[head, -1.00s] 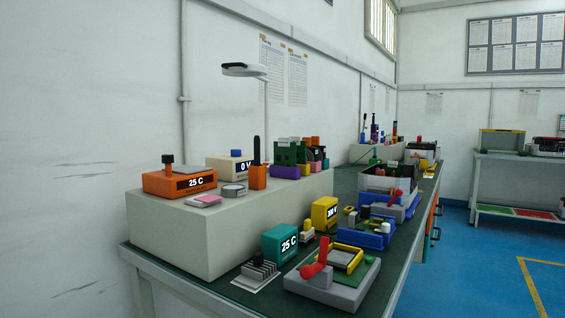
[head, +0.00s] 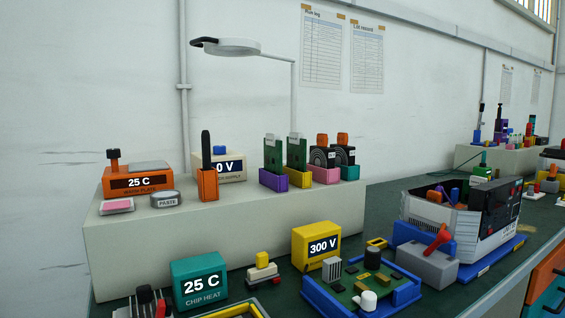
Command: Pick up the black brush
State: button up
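A slim black handle (head: 206,146) stands upright in an orange holder (head: 208,184) on the pale raised shelf. It looks like the black brush; its lower end is hidden inside the holder. The holder stands in front of the cream 0 V box (head: 232,166) and to the right of the round grey PASTE tin (head: 166,199). My gripper is not in view.
An orange warm plate (head: 137,183) and a pink pad (head: 117,206) are left on the shelf (head: 240,227). Green boards (head: 273,153) in coloured holders stand right. A lamp (head: 232,46) overhangs the shelf. Below are a teal box (head: 200,280), yellow box (head: 316,246) and blue tray (head: 405,291).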

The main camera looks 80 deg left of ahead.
aim_at(206, 135)
jog(key=i, duration=0.45)
jog(key=u, duration=2.65)
